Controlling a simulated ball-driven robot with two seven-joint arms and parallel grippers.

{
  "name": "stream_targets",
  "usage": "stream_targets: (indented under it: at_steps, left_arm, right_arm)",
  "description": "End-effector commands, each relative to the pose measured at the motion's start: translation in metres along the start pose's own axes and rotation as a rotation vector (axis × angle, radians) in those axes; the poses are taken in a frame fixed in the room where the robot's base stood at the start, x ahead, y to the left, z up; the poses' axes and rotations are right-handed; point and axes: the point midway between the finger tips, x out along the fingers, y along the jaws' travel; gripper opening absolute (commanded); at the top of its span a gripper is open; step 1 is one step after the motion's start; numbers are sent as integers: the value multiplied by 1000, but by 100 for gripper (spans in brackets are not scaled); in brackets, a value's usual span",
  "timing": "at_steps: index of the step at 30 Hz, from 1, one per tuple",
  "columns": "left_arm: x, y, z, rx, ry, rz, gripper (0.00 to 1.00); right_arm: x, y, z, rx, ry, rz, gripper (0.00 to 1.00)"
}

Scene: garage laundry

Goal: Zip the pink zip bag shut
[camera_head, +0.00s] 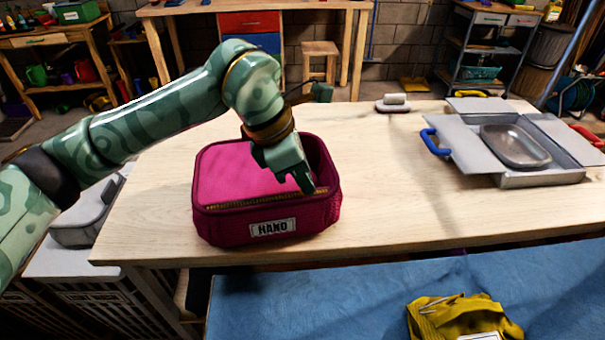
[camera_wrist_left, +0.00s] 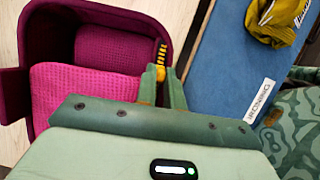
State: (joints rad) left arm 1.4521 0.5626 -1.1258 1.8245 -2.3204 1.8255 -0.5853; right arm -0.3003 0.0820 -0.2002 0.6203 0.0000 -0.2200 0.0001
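The pink zip bag (camera_head: 218,219) stands on the wooden table with a white HAND label on its front. A smooth pink top covers its left part. Its right part is open, and the left wrist view shows folded pink cloths (camera_wrist_left: 105,55) inside. Gold zip teeth (camera_head: 240,204) run along the front rim. My left gripper (camera_head: 308,187) points down at the front right of the rim. In the left wrist view its fingertips (camera_wrist_left: 160,74) are close together around the orange-yellow zip pull (camera_wrist_left: 161,72), which they partly hide. My right gripper is not in view.
A grey metal box (camera_head: 540,180) with open flaps stands at the table's right. A small grey block (camera_head: 393,102) lies at the back edge. The tabletop right of the bag is clear. A blue board (camera_head: 350,295) with a mustard cloth (camera_head: 455,318) lies in front.

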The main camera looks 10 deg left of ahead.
Motion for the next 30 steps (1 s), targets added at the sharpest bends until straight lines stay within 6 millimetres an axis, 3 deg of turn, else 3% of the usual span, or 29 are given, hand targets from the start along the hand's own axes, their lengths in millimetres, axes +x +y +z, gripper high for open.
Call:
stream_targets:
  at_steps: [3, 10, 19, 21, 22, 30]
  left_arm:
    - [0, 0, 3, 1, 0, 0, 0]
    - [11, 0, 31, 0, -1, 0, 0]
    - [13, 0, 33, -1, -1, 0, 0]
    - [13, 0, 33, -1, -1, 0, 26]
    - [13, 0, 33, -1, -1, 0, 33]
    - [12, 0, 33, -1, -1, 0, 33]
  right_arm:
    - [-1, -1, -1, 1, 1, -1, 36]
    - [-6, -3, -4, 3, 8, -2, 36]
    - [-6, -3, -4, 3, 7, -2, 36]
    - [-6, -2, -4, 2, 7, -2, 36]
    - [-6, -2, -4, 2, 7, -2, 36]
    - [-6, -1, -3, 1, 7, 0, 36]
